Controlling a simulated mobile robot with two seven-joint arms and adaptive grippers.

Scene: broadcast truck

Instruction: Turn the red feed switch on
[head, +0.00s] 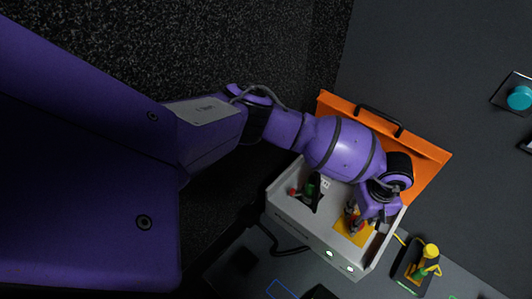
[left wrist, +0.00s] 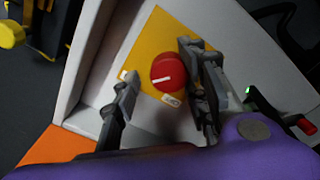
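The red feed switch (left wrist: 168,72) is a round red knob with a white line, on a yellow plate (left wrist: 150,40) inside an open grey box (head: 312,228). Two small white labels sit at the plate's edge, too small to read. My left gripper (left wrist: 157,62) is open, its fingers on either side of the red knob. The right-hand finger is close against the knob; I cannot tell whether it touches. In the head view my left gripper (head: 357,217) reaches down over the yellow plate and mostly hides the knob. My right gripper is not in view.
The box has a raised orange lid (head: 425,160) with a black handle. A yellow-topped device (head: 430,251) stands to the right. A teal knob (head: 519,97) is at the far right.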

